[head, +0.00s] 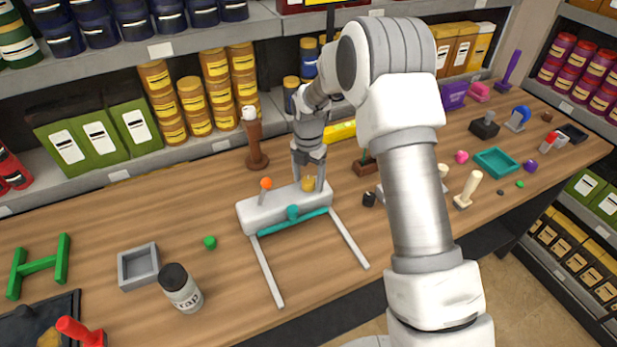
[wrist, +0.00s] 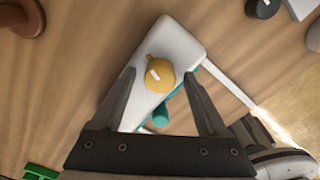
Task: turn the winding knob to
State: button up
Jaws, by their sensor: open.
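The device is a white box (head: 265,211) with a teal bar (head: 290,222) along its front and two pale legs stretching over the table. A round yellow knob (head: 308,184), taken to be the winding knob, sits on top near its right end. In the wrist view the yellow knob (wrist: 160,74) carries a white mark and lies between my fingertips. My gripper (head: 309,182) points down over it, open, one finger on each side. In the wrist view gaps show between the knob and both fingers of my gripper (wrist: 159,73). A teal knob (head: 292,212) is on the box's front.
A brown stand (head: 254,140) is behind. A small green ball (head: 209,242), a grey tray (head: 139,266) and a jar (head: 180,288) are left. Several small objects fill the right side. Shelves line the back.

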grip_shut()
